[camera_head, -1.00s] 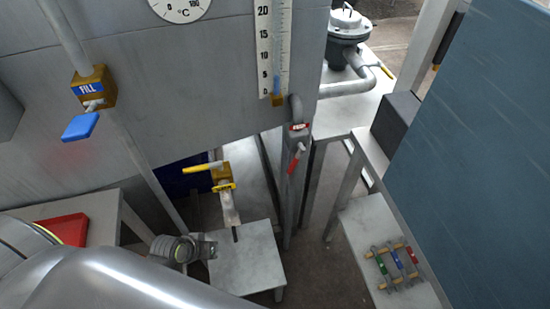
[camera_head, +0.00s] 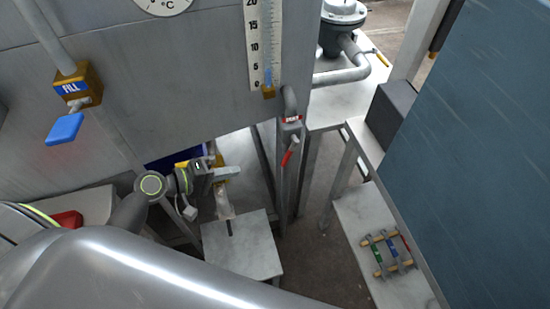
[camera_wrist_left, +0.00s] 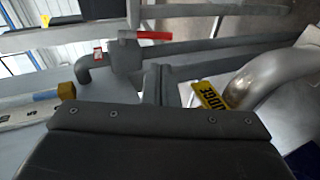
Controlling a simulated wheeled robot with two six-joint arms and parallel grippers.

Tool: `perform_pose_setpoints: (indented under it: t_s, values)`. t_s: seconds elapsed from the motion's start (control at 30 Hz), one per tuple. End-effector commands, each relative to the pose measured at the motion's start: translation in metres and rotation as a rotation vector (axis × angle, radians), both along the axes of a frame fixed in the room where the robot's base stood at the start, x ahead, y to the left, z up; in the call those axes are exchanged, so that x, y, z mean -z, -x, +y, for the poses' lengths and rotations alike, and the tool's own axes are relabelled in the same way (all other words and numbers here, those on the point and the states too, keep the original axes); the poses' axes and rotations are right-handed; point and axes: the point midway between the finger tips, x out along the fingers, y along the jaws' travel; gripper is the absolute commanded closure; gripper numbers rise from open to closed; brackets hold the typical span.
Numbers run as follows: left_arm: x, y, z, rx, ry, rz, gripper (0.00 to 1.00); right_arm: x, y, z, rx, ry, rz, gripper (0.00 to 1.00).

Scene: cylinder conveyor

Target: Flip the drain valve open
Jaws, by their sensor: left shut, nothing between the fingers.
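A clear outlet piece (camera_head: 223,203) hangs below. To the right, a grey valve (camera_head: 291,128) with a red tag has a red lever (camera_head: 288,157) slanting down, apart from the gripper. In the left wrist view, the red lever (camera_wrist_left: 146,35) and a yellow tag (camera_wrist_left: 212,97) ending in "UDGE" show past the gripper's dark body. I cannot read which valve is marked drain. My right gripper is out of view.
The grey tank (camera_head: 170,80) carries a level scale (camera_head: 258,45). A FILL valve (camera_head: 77,90) with a blue handle is at left. A low stand (camera_head: 243,250) is below the gripper. A rack of coloured tubes (camera_head: 390,254) lies on a right-hand bench (camera_head: 365,225).

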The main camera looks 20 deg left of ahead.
Motion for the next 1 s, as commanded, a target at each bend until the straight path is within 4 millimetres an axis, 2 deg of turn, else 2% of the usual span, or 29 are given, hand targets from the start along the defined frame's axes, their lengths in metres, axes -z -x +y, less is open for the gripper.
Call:
perform_pose_setpoints:
  t_s: [0.13, 0.27, 0.73, 1.0]
  values:
    - [-0.004, -0.007, 0.001, -0.018, 0.037, 0.002, 1.00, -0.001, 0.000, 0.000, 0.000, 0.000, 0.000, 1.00]
    - [-0.001, -0.015, -0.007, -0.019, 0.040, 0.001, 1.00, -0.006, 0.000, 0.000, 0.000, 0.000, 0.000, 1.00]
    - [0.026, -0.076, -0.067, -0.016, 0.038, 0.003, 1.00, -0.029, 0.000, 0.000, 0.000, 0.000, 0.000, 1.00]
    - [0.038, -0.095, -0.086, -0.016, 0.035, 0.003, 1.00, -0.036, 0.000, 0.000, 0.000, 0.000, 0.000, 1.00]
